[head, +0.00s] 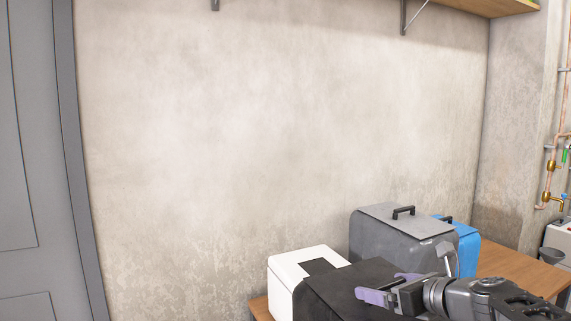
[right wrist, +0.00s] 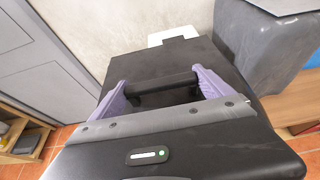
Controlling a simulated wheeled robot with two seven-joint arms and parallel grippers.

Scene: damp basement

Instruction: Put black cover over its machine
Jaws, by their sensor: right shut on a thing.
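The black cover (head: 345,289) is a dark box shape at the bottom of the head view, in front of a white box (head: 287,273) with a dark panel on top. In the right wrist view the black cover (right wrist: 190,60) lies under my right gripper (right wrist: 163,88). Its purple fingers are shut on the cover's black handle, one at each end. The right gripper also shows in the head view (head: 388,294), above the cover. I cannot tell whether the cover is raised or what is under it. My left gripper is not in view.
A grey cover (head: 385,243) with a black handle stands behind the black one, and a blue cover (head: 468,250) is at its right. A wall shelf (head: 490,6) is above. A grey door (head: 25,150) is left.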

